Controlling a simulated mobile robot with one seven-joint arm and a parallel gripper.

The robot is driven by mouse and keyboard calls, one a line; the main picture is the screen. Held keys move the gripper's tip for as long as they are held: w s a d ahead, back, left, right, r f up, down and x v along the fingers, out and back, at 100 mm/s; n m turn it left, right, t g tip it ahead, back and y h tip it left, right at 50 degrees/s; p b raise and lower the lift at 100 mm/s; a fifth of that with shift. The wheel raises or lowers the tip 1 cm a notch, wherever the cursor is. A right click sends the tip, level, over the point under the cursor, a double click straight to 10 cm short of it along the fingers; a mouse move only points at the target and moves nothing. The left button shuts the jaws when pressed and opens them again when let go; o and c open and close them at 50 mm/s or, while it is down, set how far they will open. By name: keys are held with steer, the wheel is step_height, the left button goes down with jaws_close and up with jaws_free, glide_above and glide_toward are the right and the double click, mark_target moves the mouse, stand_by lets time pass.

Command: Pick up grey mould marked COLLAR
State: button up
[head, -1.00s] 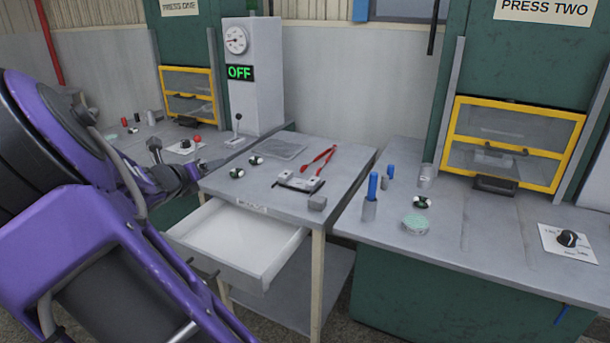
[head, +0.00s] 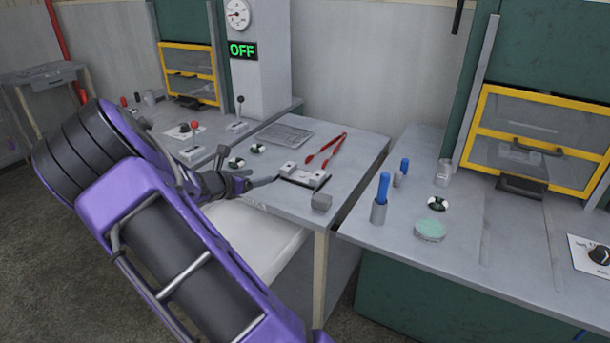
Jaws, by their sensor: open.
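A small grey block (head: 321,201) sits near the front right corner of the middle table. No COLLAR marking is legible on it, so I cannot tell whether it is the mould. Behind it lies a dark holder with pale grey blocks (head: 303,174), also without readable marking. My gripper (head: 262,182) is open and empty at the table's front left, left of the holder and apart from the grey block. Its fingers point right, towards the holder.
Red tongs (head: 327,150) and a grey mesh-like sheet (head: 287,135) lie behind.

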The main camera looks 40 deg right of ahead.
glide_toward(285, 169)
steer(key=x, duration=0.2)
steer(key=shift+d+f, duration=0.3)
steer(key=shift+f, duration=0.05)
steer(key=shift+w+r+x, duration=0.1)
steer(key=shift+x, duration=1.5)
steer(key=shift+w+r+x, duration=0.1)
steer(key=shift+x, duration=1.45)
jaws_close()
steer(key=shift+r, duration=0.15)
